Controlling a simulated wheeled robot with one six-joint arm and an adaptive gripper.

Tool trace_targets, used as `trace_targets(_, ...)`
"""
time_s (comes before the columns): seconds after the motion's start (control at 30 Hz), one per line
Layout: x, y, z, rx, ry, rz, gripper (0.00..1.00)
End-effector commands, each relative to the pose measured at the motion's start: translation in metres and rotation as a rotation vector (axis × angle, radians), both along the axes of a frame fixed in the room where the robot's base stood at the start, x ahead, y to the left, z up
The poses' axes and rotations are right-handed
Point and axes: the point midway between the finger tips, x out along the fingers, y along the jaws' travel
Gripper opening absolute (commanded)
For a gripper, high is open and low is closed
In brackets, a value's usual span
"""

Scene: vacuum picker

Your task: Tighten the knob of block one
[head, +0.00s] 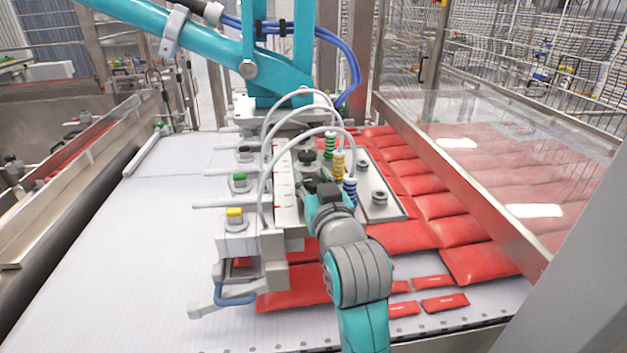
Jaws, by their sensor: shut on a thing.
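The vacuum picker head (290,185) hangs over the conveyor and carries a row of blocks along a white ruled rail. My arm reaches in from the bottom of the picture, and my gripper (324,192) is at the near part of this rail, beside the striped springs. It is shut on a knob there, which my gripper and wrist mostly hide. I cannot read a block number. A dark round knob (307,156) shows uncovered farther along the rail. On the left arms are a yellow-capped fitting (235,216), a green-capped one (239,179) and a black-capped one (245,153).
Curved pale hoses (266,190) and blue-, yellow- and green-striped springs (339,165) stand close around my gripper. Red pouches (410,236) lie beneath and right. A clear guard panel (500,190) bounds the right. The white belt (130,260) at left is bare.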

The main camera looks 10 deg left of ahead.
Motion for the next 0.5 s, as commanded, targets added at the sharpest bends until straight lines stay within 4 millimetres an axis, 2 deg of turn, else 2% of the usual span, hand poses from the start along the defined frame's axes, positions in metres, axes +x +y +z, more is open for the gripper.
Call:
trace_targets(0.27, -0.0009, 0.002, 0.0001, -0.001, 0.0, -0.09, 0.07)
trace_targets(0.5, -0.0008, 0.0027, 0.0004, -0.001, 0.0, -0.238, 0.07)
